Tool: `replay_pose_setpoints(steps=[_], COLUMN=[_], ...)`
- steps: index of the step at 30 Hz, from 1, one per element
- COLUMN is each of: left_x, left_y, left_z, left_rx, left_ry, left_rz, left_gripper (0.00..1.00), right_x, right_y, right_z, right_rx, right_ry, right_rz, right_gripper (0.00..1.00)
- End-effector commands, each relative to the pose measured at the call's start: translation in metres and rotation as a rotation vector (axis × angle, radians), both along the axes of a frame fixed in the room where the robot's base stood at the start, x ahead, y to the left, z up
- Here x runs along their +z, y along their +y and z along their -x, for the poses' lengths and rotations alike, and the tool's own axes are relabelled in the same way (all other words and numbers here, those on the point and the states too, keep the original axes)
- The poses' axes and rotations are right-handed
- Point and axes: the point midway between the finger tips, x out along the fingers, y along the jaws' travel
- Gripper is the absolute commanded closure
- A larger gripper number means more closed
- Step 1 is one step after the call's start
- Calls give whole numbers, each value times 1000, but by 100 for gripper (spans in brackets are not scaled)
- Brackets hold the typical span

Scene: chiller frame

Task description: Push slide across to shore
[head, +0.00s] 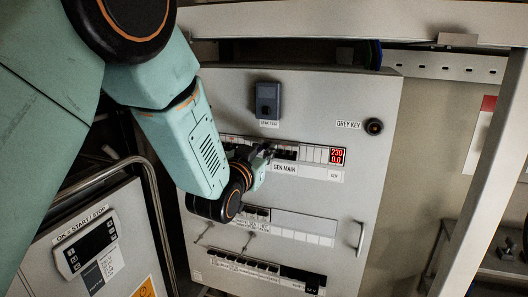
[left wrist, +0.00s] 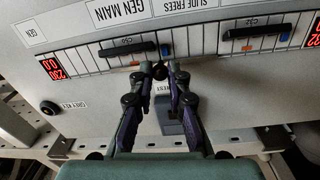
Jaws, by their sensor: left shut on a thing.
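The slide shows only as a small dark knob (left wrist: 160,72) between my left fingertips, on the lower edge of the breaker row in the left wrist view. My left gripper (head: 264,157) reaches the upper breaker row in the head view and hides the slide there. In the left wrist view both fingers of the left gripper (left wrist: 161,76) are shut on the knob. A "SLIDE FREES" label (left wrist: 187,9) sits near it. The breaker with a black bar handle (left wrist: 127,48) is to the left, by the GEN MAIN label (left wrist: 118,10); another black bar handle (left wrist: 257,31) is to the right. My right gripper is not in view.
Two lower breaker rows and a door handle (head: 360,236) are below. A start/stop panel (head: 88,246) stands at lower left.

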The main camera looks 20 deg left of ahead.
Motion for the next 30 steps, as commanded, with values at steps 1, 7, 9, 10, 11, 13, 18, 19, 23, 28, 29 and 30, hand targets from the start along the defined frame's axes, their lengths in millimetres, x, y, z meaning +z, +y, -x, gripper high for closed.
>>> replay_pose_setpoints(steps=[1,7,9,10,11,13,18,19,23,28,29,30], left_x=[-2,-2,-2,-2,-2,-2,-1,-1,-1,-1,-1,0], left_y=[-1,0,0,0,0,-1,-1,-2,-2,1,1,2], left_z=[1,1,1,1,1,1,1,1,8,33,38,46], left_rx=[-4,-3,-2,-2,-1,-2,-1,-1,-1,1,1,0], left_ry=[4,5,4,4,4,3,2,2,3,4,4,3], left_rz=[-3,-3,-2,-2,-2,-1,-1,-1,-1,0,0,0], left_gripper=[100,71,65,62,61,61,61,61,61,61,61,61], right_x=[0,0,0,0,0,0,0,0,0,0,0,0], right_y=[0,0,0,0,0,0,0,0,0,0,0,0], right_z=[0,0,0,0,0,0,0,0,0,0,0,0], right_rx=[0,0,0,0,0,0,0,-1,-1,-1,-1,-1], right_ry=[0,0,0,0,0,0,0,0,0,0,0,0], right_rz=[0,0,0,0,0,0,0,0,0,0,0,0], right_gripper=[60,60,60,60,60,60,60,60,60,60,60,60])
